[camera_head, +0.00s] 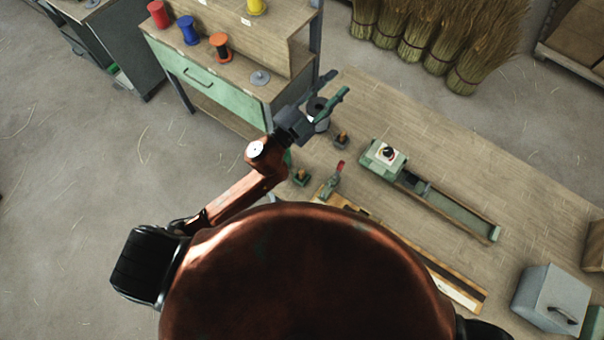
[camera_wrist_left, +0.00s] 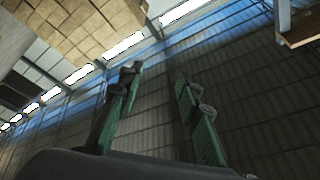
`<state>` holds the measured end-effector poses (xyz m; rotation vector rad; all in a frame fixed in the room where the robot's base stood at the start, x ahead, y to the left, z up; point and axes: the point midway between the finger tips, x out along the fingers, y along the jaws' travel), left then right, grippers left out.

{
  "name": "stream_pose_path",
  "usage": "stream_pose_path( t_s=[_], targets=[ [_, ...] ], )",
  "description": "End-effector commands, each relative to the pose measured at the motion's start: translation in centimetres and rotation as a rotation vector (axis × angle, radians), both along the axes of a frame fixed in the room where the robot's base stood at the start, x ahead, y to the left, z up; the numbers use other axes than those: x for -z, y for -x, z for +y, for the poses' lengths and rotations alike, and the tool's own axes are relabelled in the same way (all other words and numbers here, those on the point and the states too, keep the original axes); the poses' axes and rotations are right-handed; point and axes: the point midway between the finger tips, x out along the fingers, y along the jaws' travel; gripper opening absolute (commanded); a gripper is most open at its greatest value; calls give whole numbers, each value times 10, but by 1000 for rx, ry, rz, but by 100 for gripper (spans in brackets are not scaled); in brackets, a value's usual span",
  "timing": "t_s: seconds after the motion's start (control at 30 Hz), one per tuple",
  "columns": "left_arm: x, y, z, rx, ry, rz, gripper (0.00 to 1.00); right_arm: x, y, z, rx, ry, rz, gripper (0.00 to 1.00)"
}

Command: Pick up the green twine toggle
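My left gripper (camera_head: 336,84) is open, raised over the corner of the workbench, beside the green-drawer cabinet. In the left wrist view its two green-padded fingers (camera_wrist_left: 158,98) stand apart with nothing between them. I cannot surely identify the green twine toggle. A small green block (camera_head: 300,178) with a yellowish top sits on the bench edge below the left forearm, and a small dark block (camera_head: 341,141) with an orange-brown top sits right of the gripper. Either could hold a toggle, but they are too small to tell. My right gripper is out of view.
A dark-and-white spool (camera_head: 318,112) stands partly behind the gripper. A red-handled clamp (camera_head: 333,181) and a green fixture with a long trough (camera_head: 445,203) lie on the bench (camera_head: 480,150). Red (camera_head: 158,14), blue (camera_head: 188,30) and orange (camera_head: 220,46) spools stand on the cabinet. A grey box (camera_head: 548,300) is at right.

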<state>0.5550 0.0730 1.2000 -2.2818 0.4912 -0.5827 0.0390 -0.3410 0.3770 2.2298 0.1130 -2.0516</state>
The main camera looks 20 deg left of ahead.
Motion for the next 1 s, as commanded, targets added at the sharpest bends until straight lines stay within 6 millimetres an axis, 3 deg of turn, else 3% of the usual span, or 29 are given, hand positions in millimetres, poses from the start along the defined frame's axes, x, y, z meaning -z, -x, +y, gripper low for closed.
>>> stream_pose_path(
  t_s=[0.03,0.13,0.2,0.27,0.3,0.37,0.43,0.5,0.6,0.7,0.8,1.0],
  targets=[
    [-23,21,-49,147,-90,-123,32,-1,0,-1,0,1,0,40],
    [-27,81,-131,443,-290,-320,32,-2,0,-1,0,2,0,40],
    [-2,125,-171,648,-463,-419,32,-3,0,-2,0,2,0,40],
    [34,157,-189,817,-632,-477,32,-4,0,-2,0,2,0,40],
    [63,174,-192,923,-756,-501,32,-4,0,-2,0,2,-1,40],
    [112,190,-183,1069,-956,-508,32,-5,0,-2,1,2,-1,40],
    [166,193,-154,1208,-1200,-482,32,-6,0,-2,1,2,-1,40],
    [209,183,-111,1306,-1439,-419,32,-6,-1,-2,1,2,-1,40],
    [245,157,-44,1381,-1733,-294,32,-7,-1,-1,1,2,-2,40],
    [257,133,11,1399,-1943,-169,32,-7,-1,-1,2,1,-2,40],
    [259,119,44,1398,-2061,-84,32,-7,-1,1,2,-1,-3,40],
    [273,113,59,1398,-2110,-41,32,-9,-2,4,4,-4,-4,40]
  ],
)
